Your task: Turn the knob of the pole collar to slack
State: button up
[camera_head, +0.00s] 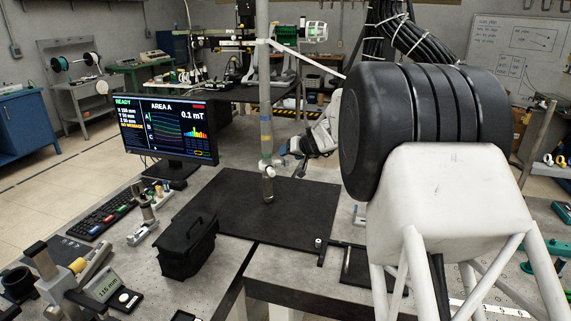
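The pole (265,100) stands upright on a dark plate (315,195) in the middle of the table. The pole collar (270,165) sits low on the pole, and a small blue part (283,150), perhaps its knob, sticks out on the right side. My gripper (295,155) is right beside the collar, coming in from the right on a white wrist. Its fingers are small and dark here. I cannot tell whether they touch the knob or are shut on it. The large black coil body partly hides my arm behind it.
A monitor (168,132) stands left of the pole. A black bag (187,248), a keyboard (100,212) and small instruments lie at the left front. A large black coil on a white stand (450,190) fills the right side. The dark plate around the pole foot is mostly clear.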

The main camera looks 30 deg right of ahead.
aim_at(286, 163)
jog(key=d+r+n+t+y, duration=0.1)
jog(key=d+n+t+y, duration=0.3)
jog(key=n, duration=1.1)
jog(key=d+r+n+y, duration=0.15)
jog(key=n+y, duration=0.35)
jog(key=n, duration=1)
notch_tip(286, 163, down, 10)
jog(key=shift+w+d+f, duration=0.15)
jog(key=shift+w+d, duration=0.15)
jog(key=shift+w, duration=0.1)
jog(key=shift+x, duration=3.85)
